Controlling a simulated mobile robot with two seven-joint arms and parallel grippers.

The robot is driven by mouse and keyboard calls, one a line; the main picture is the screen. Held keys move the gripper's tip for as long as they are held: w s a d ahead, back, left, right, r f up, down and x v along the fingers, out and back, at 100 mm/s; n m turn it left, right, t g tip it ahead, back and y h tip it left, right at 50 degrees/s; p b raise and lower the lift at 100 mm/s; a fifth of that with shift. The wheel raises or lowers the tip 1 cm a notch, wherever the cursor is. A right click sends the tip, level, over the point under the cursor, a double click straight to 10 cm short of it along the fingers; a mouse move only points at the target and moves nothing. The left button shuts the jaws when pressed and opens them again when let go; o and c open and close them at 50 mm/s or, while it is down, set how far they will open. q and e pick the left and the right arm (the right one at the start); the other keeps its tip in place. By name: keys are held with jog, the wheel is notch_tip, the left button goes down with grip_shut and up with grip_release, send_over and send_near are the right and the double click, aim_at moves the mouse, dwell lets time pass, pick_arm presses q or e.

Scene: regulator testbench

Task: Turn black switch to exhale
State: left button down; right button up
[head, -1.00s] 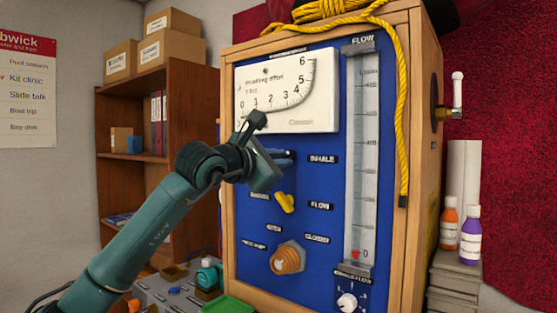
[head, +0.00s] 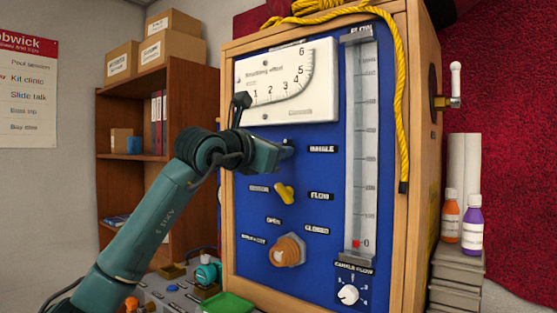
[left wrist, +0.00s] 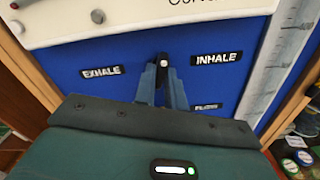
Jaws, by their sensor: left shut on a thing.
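The black switch (left wrist: 164,61) is on the blue panel between the white-on-black EXHALE label (left wrist: 101,71) and INHALE label (left wrist: 217,58). In the left wrist view its light-dotted tip stands about upright, between the two labels. My left gripper (head: 288,151) reaches in from the left, and its fingers (left wrist: 163,84) are shut on the switch from both sides. In the head view the gripper hides the switch and the EXHALE label; the INHALE label (head: 322,149) shows just right of the fingertips. My right gripper is not in view.
Below the gripper are a yellow switch (head: 284,193) and an orange-brown knob (head: 288,250). A white gauge (head: 287,82) sits just above, and a flow tube (head: 361,145) stands to the right. A yellow rope (head: 401,110) hangs down the panel's right side.

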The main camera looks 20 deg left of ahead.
pick_arm(q)
jog(key=shift+d+n+b, duration=0.1)
jog(key=shift+n+b, duration=2.25)
jog(key=shift+n, duration=4.15)
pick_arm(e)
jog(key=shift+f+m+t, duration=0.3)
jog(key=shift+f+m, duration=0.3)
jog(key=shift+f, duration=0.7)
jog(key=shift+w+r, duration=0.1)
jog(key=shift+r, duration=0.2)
pick_arm(q)
jog(key=c, duration=1.5)
grip_release()
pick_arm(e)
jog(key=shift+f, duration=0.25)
pick_arm(q)
jog(key=shift+o, duration=0.2)
